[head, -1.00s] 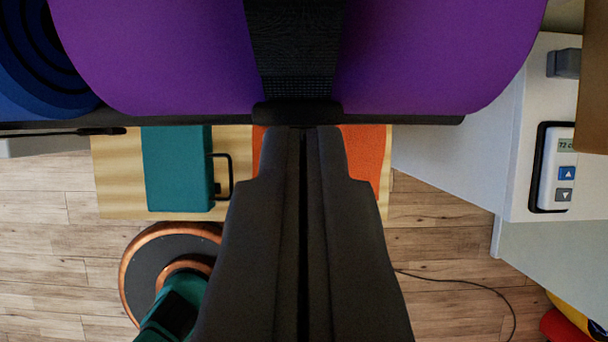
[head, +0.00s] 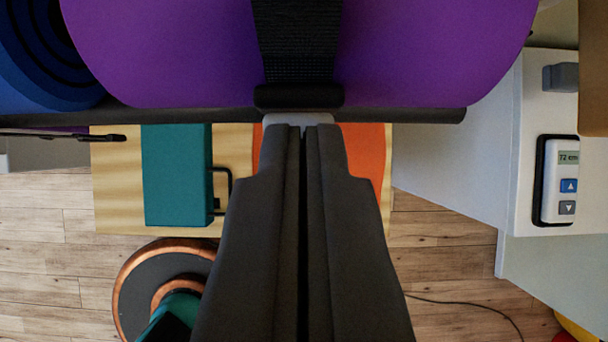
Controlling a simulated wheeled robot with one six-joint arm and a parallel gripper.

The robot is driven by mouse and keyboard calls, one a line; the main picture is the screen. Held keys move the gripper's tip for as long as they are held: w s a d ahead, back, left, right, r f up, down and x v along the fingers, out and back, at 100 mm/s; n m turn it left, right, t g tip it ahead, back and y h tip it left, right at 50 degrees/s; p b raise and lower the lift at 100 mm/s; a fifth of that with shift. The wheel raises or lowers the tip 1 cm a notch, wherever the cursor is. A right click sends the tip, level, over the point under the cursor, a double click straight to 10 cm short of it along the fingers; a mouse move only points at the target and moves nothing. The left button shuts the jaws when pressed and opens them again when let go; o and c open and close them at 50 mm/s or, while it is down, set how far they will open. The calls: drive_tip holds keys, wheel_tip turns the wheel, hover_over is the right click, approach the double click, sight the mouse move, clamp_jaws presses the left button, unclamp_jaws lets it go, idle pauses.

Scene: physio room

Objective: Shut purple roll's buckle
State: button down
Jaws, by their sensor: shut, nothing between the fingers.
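The purple roll (head: 180,60) spans the top of the head view. A black woven strap (head: 297,45) runs down over its middle to a dark buckle piece (head: 298,97) at the roll's lower edge. A light grey piece (head: 298,118) shows just below the dark piece, partly covered by my fingertips. I cannot tell whether it is part of the buckle or how the two join. My gripper (head: 301,128) is shut and empty, its tips pointing at the grey piece and overlapping it in the picture. Whether they touch it is unclear.
A dark bar (head: 400,115) runs along under the roll. A blue roll (head: 50,85) sits at left. Below are a teal block (head: 175,180), an orange item (head: 365,155) and a round copper-rimmed disc (head: 130,290). A white unit with a control panel (head: 560,180) stands at right.

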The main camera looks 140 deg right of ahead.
drive_tip(key=shift+s+d+f+t+y, duration=0.15)
drive_tip(key=shift+s+f+t+y, duration=0.2)
drive_tip(key=shift+t, duration=0.35)
drive_tip(key=f+t+y, duration=0.1)
drive_tip(key=t, duration=0.1)
drive_tip(key=t+y, duration=0.2)
drive_tip(key=f+t+y, duration=0.1)
drive_tip(key=t, duration=0.1)
drive_tip(key=shift+s+d+f+y, duration=0.3)
drive_tip(key=shift+s+d+y, duration=0.05)
drive_tip(key=shift+s, duration=0.05)
drive_tip(key=shift+f, duration=0.45)
drive_tip(key=shift+r, duration=0.1)
drive_tip(key=r+v, duration=0.1)
drive_tip(key=v, duration=0.8)
idle(0.7)
